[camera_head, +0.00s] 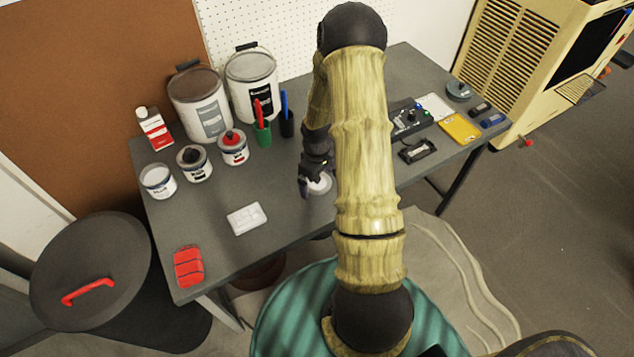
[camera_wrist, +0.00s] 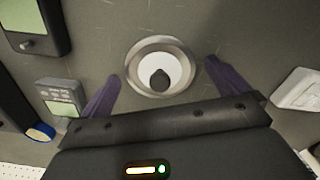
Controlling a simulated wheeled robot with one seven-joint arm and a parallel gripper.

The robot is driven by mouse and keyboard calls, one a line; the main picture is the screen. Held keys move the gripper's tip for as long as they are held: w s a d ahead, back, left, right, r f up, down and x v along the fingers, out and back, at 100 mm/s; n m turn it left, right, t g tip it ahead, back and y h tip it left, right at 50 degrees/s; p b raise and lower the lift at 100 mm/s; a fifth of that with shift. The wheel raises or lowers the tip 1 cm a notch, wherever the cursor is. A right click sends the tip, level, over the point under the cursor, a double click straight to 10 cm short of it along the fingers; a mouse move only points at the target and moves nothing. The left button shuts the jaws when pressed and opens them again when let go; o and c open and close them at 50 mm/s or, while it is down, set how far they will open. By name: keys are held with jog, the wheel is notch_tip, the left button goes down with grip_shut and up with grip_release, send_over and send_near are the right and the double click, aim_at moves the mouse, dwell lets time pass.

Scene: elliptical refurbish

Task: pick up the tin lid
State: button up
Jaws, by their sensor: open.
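The tin lid (camera_wrist: 160,50) appears to be the round piece lying on the grey table, with a metallic grey rim, a white centre and a dark drop-shaped mark or knob. In the head view the lid (camera_head: 320,185) shows as a pale disc, partly hidden by my arm. My gripper (camera_wrist: 162,72) is open, with its two purple fingers apart on either side of the lid and nothing between them held.
A white tray-like block (camera_head: 247,218) lies left of the lid, a red block (camera_head: 188,267) at the front left corner. Several paint tins and pen cups (camera_head: 261,133) stand behind. Small devices, including a yellow one (camera_head: 459,128), lie right. Bare table surrounds the lid.

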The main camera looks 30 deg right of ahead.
dwell(0.4)
jog(key=c, duration=0.9)
jog(key=shift+c, duration=0.2)
jog(key=shift+r, duration=0.15)
notch_tip(320, 180, up, 10)
jog(key=shift+f, duration=0.1)
jog(key=w+a+f+m, duration=0.1)
jog(key=a, duration=0.3)
jog(key=w+a+f+m, duration=0.1)
jog(key=a+m, duration=0.1)
jog(key=a, duration=0.3)
jog(key=w+a+f+m, duration=0.1)
jog(key=w+a, duration=0.1)
jog(key=a, duration=0.2)
jog(key=shift+a+f+m, duration=0.35)
jog(key=shift+m, duration=0.05)
